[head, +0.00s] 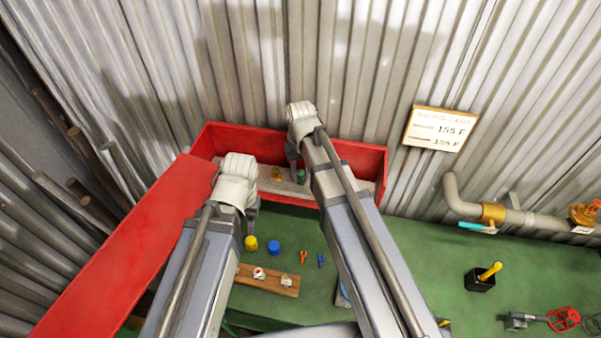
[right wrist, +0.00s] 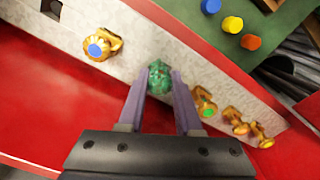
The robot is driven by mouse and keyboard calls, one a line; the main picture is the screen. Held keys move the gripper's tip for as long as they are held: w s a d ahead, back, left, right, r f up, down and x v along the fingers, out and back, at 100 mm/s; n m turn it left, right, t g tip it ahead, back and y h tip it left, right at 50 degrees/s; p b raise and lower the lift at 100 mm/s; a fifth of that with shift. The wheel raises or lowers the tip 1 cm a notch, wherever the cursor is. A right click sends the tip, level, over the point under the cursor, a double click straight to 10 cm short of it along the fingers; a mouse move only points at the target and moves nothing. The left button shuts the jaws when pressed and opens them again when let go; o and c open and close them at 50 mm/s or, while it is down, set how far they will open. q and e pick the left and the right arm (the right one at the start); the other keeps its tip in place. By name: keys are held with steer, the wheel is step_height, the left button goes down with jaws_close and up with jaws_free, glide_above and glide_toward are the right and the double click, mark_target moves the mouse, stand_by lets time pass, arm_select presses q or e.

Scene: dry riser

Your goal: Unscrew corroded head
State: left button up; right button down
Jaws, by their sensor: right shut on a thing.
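A green, corroded-looking head (right wrist: 160,77) sits between the fingertips of my right gripper (right wrist: 159,84) in the right wrist view; the gripper is shut on it. It is over the grey strip (right wrist: 125,75) in the red box (head: 362,160). I cannot tell whether it touches the strip. In the head view my right gripper (head: 296,168) reaches down into the box, with the green head (head: 301,176) beside it. My left gripper (head: 250,214) is at the box's front left; its jaw opening is unclear.
Brass heads with blue (right wrist: 97,47), green (right wrist: 206,108) and orange (right wrist: 267,143) marks are on the strip. A wooden board (head: 262,283) holds two heads on the green bench (head: 400,260).

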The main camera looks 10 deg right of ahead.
steer(key=n, duration=0.2)
steer(key=shift+s+n, duration=0.1)
steer(key=shift+n, duration=0.3)
steer(key=c, duration=0.5)
jaws_free()
